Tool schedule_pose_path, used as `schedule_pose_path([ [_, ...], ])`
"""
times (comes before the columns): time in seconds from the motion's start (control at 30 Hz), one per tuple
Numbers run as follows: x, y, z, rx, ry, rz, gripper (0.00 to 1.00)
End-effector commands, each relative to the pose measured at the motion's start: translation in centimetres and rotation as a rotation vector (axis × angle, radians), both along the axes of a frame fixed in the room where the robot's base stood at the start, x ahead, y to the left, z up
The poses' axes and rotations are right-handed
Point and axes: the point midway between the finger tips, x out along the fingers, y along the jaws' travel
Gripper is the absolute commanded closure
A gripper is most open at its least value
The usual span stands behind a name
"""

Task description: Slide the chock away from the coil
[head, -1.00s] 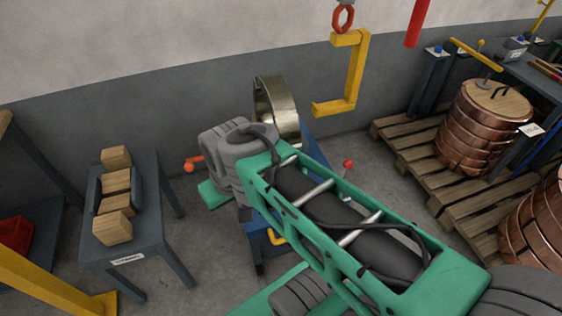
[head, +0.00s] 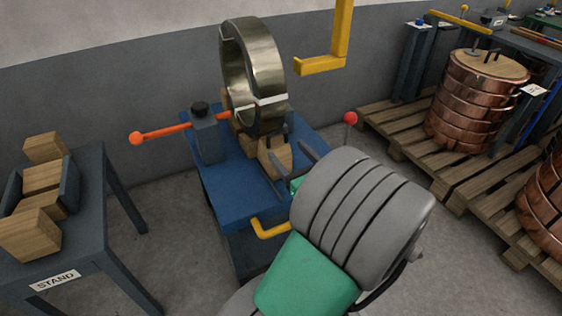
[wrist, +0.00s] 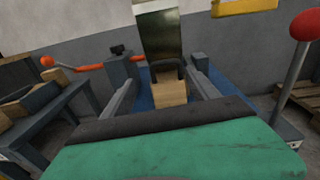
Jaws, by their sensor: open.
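A wooden chock (head: 275,158) with a dark handle sits on the blue table (head: 222,190), at the near foot of an upright ring-shaped metal coil (head: 252,78). The chock also shows in the wrist view (wrist: 170,91), centred between my fingers, with the coil (wrist: 159,35) behind it. My gripper (head: 292,168) is open; in the head view its fingers reach toward the chock from the near right. In the wrist view the fingers of my gripper (wrist: 165,92) lie on either side of the chock. Whether they touch it I cannot tell.
An orange lever (head: 180,131) on a grey post stands at the table's left. A red-knobbed lever (head: 350,119) stands to the right. A yellow hook (head: 325,64) hangs near the coil. A stand (head: 98,200) with wooden blocks is at left; copper coils (head: 475,105) sit on pallets at right.

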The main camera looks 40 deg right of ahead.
Motion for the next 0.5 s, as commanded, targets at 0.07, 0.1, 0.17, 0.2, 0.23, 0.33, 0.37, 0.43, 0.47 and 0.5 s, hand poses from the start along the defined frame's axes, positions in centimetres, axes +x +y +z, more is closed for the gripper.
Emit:
schedule_pose_path([
  [0.07, -0.5, -0.9, -0.1, 0.042, -0.038, -0.033, 0.31],
  [0.1, -0.3, -1.1, 0.1, 0.050, -0.046, -0.036, 0.31],
  [0.17, 0.5, -1.2, 0.3, 0.048, -0.045, -0.032, 0.31],
  [0.2, 1.1, -1.3, 0.3, 0.047, -0.044, -0.029, 0.31],
  [0.23, 1.7, -1.4, 0.3, 0.047, -0.045, -0.029, 0.31],
  [0.33, 3.6, -2.0, 0.1, 0.044, -0.042, -0.028, 0.31],
  [0.37, 4.2, -2.1, 0.1, 0.042, -0.041, -0.027, 0.31],
  [0.43, 5.3, -2.5, 0.1, 0.042, -0.041, -0.028, 0.31],
  [0.47, 5.7, -2.6, 0.1, 0.043, -0.042, -0.029, 0.31],
  [0.5, 6.1, -2.7, 0.2, 0.043, -0.041, -0.030, 0.31],
])
